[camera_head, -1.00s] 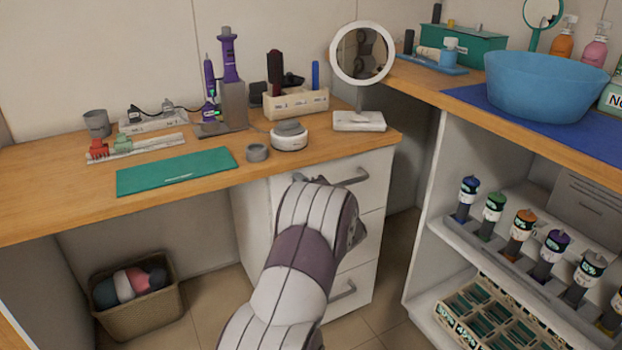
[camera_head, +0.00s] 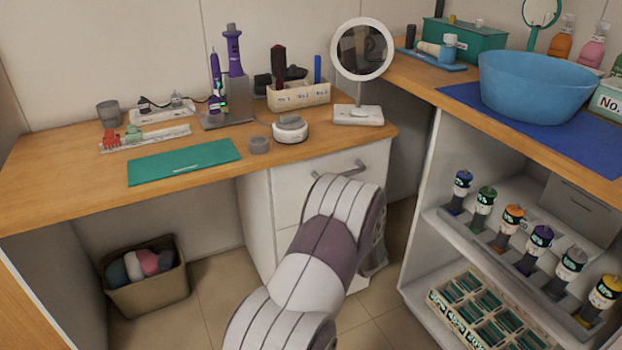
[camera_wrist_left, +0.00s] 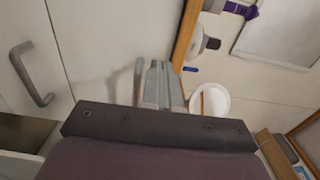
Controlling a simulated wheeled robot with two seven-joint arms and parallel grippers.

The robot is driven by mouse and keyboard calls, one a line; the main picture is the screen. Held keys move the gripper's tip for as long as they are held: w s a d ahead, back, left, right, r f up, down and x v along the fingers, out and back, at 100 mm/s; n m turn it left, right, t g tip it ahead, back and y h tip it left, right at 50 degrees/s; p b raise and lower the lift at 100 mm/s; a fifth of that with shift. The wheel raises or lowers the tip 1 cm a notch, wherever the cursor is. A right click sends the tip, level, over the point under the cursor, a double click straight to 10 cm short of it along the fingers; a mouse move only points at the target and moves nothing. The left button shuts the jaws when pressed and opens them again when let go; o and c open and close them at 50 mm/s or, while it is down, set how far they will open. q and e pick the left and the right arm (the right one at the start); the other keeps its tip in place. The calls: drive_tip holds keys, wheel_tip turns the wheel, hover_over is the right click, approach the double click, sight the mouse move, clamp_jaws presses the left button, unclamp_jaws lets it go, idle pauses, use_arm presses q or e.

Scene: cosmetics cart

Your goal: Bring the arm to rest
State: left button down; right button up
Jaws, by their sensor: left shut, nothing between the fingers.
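My left arm (camera_head: 318,250), white with a dark purple band, reaches in from the bottom of the head view, in front of the white drawer unit (camera_head: 287,195). Its gripper is mostly hidden behind the arm there. In the left wrist view the left gripper (camera_wrist_left: 157,72) shows grey fingers close together, shut and empty. It points along the white drawer fronts, with one drawer handle (camera_wrist_left: 33,75) off to the left, apart from the fingers. My right gripper is in neither view.
The wooden desk (camera_head: 60,190) holds a green mat (camera_head: 185,162), a round mirror (camera_head: 362,50) and styling tools. A shelf of bottles (camera_head: 520,245) and a blue basin (camera_head: 535,85) stand at right. A basket (camera_head: 148,285) sits under the desk. Floor (camera_head: 215,285) beside the arm is clear.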

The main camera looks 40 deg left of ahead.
use_arm(q)
drive_tip(key=v, duration=0.3)
drive_tip(key=shift+d, duration=0.15)
